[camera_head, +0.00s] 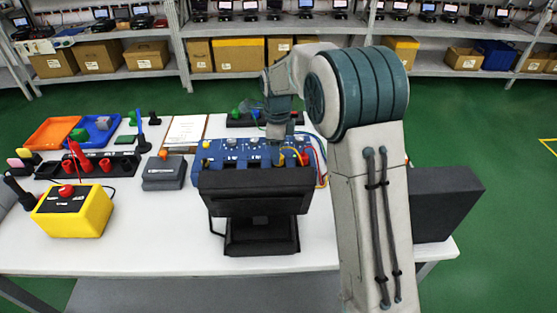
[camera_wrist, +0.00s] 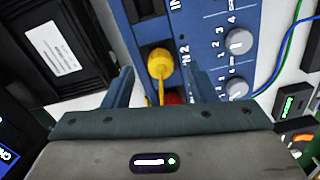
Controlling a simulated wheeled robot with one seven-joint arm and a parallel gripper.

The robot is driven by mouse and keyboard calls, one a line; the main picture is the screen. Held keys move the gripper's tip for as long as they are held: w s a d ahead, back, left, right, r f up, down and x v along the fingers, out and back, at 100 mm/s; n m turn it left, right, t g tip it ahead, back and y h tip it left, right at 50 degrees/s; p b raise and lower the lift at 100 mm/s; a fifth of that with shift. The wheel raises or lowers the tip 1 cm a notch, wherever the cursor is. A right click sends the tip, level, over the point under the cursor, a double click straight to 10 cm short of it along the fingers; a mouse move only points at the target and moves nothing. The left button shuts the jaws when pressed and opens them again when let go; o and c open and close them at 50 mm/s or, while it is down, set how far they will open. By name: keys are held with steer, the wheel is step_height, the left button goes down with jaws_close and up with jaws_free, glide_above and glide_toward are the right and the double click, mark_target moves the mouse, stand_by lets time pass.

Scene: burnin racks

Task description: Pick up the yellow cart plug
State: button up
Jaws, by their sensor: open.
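The yellow plug (camera_wrist: 160,64) sits in a dark socket of the blue panel (camera_wrist: 205,35), beside the marking "IN 2", with a yellow cable running down from it. A red part (camera_wrist: 174,98) shows just below it, mostly hidden by my gripper. My gripper (camera_wrist: 159,76) is open over the panel, one finger on each side of the plug with gaps between; no contact shows. In the head view the blue panel (camera_head: 232,150) stands on the white table, and my wrist hangs over its right part. My fingertips are hidden there.
A black monitor (camera_head: 255,193) stands in front of the panel. Grey knobs (camera_wrist: 239,41) and blue and green cables lie right of the plug in the wrist view. A yellow button box (camera_head: 75,212), grey box (camera_head: 163,171) and orange tray (camera_head: 54,132) are further left.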

step_height(320, 180, down, 2)
steer(key=shift+f, duration=0.15)
steer(key=c, duration=1.1)
steer(key=shift+o, duration=0.2)
